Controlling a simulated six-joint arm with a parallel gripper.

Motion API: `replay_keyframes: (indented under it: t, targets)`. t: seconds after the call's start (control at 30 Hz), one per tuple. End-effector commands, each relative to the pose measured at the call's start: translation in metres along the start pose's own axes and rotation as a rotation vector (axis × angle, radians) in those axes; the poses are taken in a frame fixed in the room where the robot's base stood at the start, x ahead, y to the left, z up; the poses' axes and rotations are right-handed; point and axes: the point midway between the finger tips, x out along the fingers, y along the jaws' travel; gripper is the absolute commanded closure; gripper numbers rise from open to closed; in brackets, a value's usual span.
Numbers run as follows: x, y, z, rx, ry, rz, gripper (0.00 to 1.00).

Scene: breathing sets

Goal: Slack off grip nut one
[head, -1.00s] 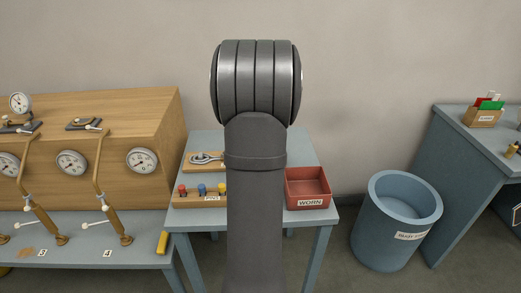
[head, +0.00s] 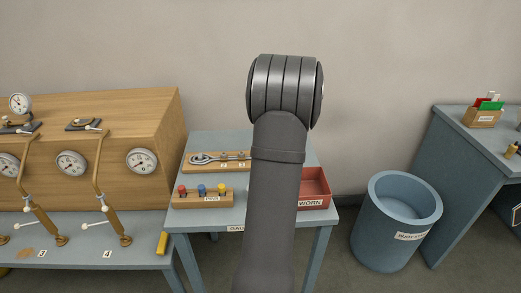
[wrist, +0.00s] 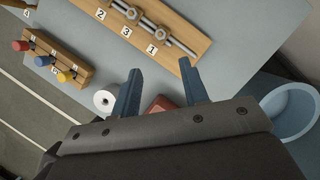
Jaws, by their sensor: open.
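A wooden board (wrist: 175,20) lies on the small table and carries metal rods with nuts (wrist: 165,34) and number tags. Tag 1 (wrist: 152,48) is on the board's near part, with tags 2 and 3 beside it. The board (head: 190,168) is partly hidden by my arm in the head view.
A wooden rack of red, blue and yellow plugs (head: 203,203) stands in front of the board. A red WORN tray (head: 318,186) is right of my arm. A white roll (wrist: 105,100) lies near my left finger. A blue bin (head: 385,235) stands on the floor.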

Motion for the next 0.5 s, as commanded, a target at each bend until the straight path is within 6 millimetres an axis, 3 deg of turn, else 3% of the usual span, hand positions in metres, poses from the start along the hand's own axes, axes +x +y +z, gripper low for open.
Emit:
replay_keyframes:
  t: [0.1,0.5]
  targets:
    - [0.029,0.001,0.000,0.001,0.002,0.005,0.59]
    - [0.112,0.001,0.000,0.001,0.001,0.001,0.59]
